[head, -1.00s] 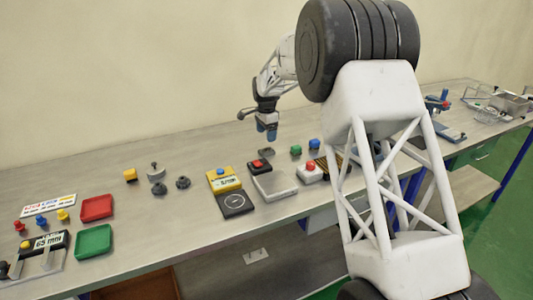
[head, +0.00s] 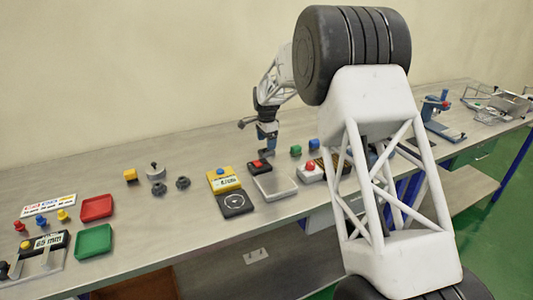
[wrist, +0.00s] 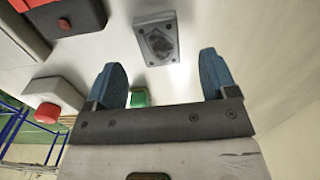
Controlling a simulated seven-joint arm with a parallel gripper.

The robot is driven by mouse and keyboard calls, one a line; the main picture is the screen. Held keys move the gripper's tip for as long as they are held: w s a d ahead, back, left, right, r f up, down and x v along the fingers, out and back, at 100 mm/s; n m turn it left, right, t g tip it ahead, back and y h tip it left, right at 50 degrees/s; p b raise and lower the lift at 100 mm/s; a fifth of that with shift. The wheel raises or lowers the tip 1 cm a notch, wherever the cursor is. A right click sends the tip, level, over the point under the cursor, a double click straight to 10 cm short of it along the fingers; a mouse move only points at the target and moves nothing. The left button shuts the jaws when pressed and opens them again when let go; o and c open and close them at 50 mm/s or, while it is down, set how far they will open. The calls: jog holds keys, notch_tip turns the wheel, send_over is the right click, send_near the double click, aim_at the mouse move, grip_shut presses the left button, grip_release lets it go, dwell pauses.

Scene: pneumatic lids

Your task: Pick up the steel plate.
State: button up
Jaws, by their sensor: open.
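A small grey plate with a dark recessed pattern on its top (wrist: 157,40) lies on the bench. I take it to be the steel plate. In the wrist view it is ahead of my gripper (wrist: 165,78), in line with the gap between the two blue fingers, and not between them. In the head view my gripper (head: 267,145) is pointing down close over the bench, behind the pale square pan; its fingers hide most of the plate there. My gripper is open and empty.
Bare bench lies behind and to the left of the gripper.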

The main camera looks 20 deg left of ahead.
aim_at(267, 152)
jog(key=shift+f, duration=2.1)
jog(key=shift+c, duration=0.3)
jog(key=c, duration=1.2)
